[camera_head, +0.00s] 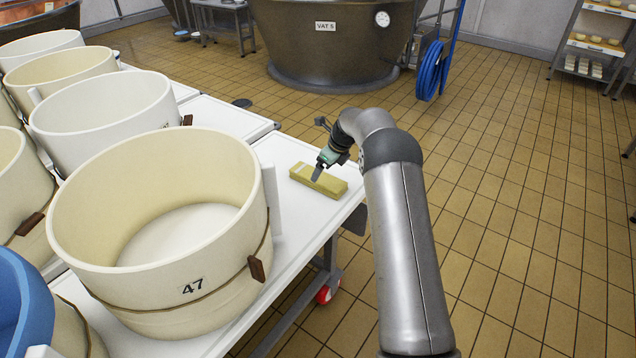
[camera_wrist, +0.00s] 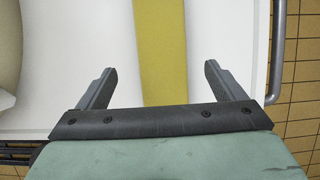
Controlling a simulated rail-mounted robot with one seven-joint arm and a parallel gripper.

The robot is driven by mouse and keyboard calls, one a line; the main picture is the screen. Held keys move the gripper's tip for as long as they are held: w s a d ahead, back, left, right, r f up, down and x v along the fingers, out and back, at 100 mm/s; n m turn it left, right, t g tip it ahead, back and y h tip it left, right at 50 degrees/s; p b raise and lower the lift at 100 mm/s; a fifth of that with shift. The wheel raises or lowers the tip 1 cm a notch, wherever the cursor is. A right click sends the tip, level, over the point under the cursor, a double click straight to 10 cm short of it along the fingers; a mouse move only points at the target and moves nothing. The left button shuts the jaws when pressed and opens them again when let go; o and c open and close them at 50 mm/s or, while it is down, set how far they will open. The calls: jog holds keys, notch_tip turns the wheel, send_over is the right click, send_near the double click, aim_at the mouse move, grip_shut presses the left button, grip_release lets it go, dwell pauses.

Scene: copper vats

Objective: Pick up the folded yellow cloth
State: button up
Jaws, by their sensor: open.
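The folded yellow cloth (camera_head: 318,180) lies as a flat, narrow bar on the white table, close to its right edge. My gripper (camera_head: 320,172) is at the cloth in the head view, its fingers pointing down; I cannot tell from there whether it touches. In the wrist view the cloth (camera_wrist: 162,50) runs up between the two fingers of my gripper (camera_wrist: 160,82). The fingers are wide apart, with white table showing on both sides of the cloth. The cloth's near end is hidden behind the gripper body.
A large cream mould marked 47 (camera_head: 165,235) stands left of the cloth, with several more moulds beyond. The white table (camera_head: 285,235) is bare around the cloth. A metal rail (camera_wrist: 277,50) runs along the table's right side. Tiled floor (camera_head: 490,200) lies to the right.

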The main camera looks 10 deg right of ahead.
jog(key=shift+w+b+x, duration=0.1)
jog(key=shift+b+x, duration=0.2)
jog(key=shift+x, duration=1.3)
jog(key=shift+w+b+x, duration=0.15)
jog(key=shift+b+x, duration=0.15)
jog(key=shift+x, duration=1.25)
jog(key=shift+c, duration=0.3)
jog(key=shift+r, duration=0.1)
jog(key=c, duration=1.1)
jog(key=shift+c, duration=0.2)
